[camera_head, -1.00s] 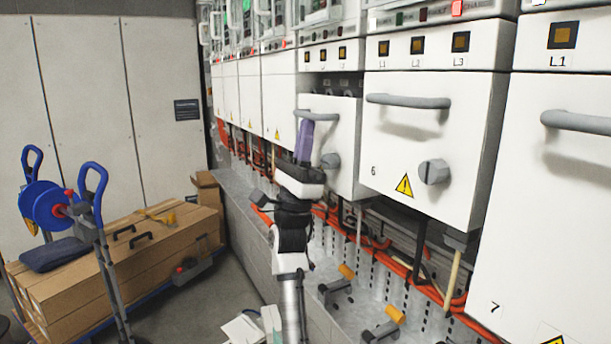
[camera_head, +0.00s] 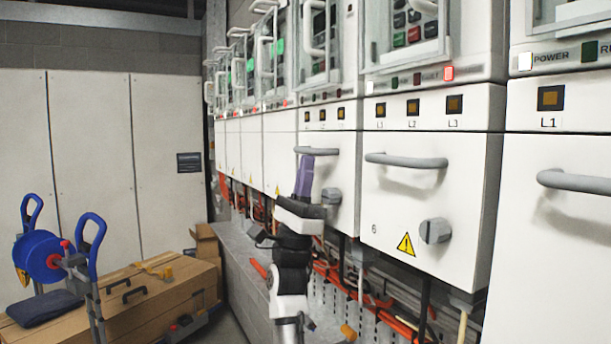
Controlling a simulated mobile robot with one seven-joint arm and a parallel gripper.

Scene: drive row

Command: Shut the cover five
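Cover five (camera_head: 339,170) is the white panel just left of the cover marked 6 (camera_head: 405,215); no number shows on it. It hangs upright, its top edge close under the panel with the small dark squares, with no clear gap. My gripper (camera_head: 305,160) has purple fingers pointing up, at the cover's left part just below the handle. Whether they touch the cover or handle is unclear. Their spacing cannot be made out.
Other white covers run along the row, with a large one (camera_head: 560,250) at the right. Orange cables (camera_head: 390,318) and a grey ledge (camera_head: 240,265) lie below. A trolley with blue handles (camera_head: 90,240) and brown boxes (camera_head: 180,280) stand at left, with some floor between.

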